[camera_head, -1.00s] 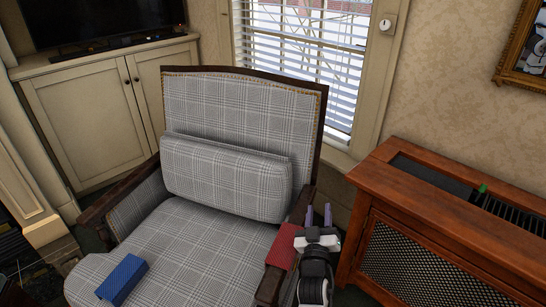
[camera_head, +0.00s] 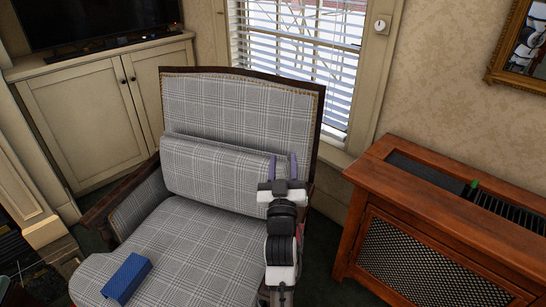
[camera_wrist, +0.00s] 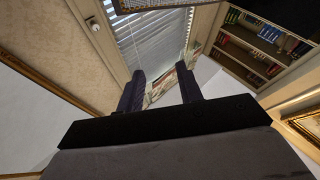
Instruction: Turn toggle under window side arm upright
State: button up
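The plaid armchair (camera_head: 190,250) has its window-side arm on the right, mostly hidden behind my own arm. Only a sliver of that side shows, with a bit of red covering (camera_head: 302,229). No toggle under this arm is visible in either view. My gripper (camera_head: 282,168) is raised in front of the right part of the chair's back and cushion, its two purple fingers apart with nothing between them. In the wrist view the fingers (camera_wrist: 160,90) point up towards the window blind (camera_wrist: 150,45), also apart and empty.
A wooden radiator cabinet (camera_head: 440,225) stands to the right, with a strip of floor between it and the chair. A blue box (camera_head: 126,278) lies on the seat's front left. The window (camera_head: 295,60) is behind the chair. A white round dial (camera_head: 381,26) is on its frame.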

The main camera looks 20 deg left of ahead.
jog(key=shift+s+a+r+y, duration=0.25)
jog(key=shift+a+r, duration=0.15)
jog(key=shift+r, duration=0.2)
jog(key=shift+s+a+r+y, duration=0.25)
jog(key=shift+a+r, duration=0.1)
jog(key=shift+r, duration=0.2)
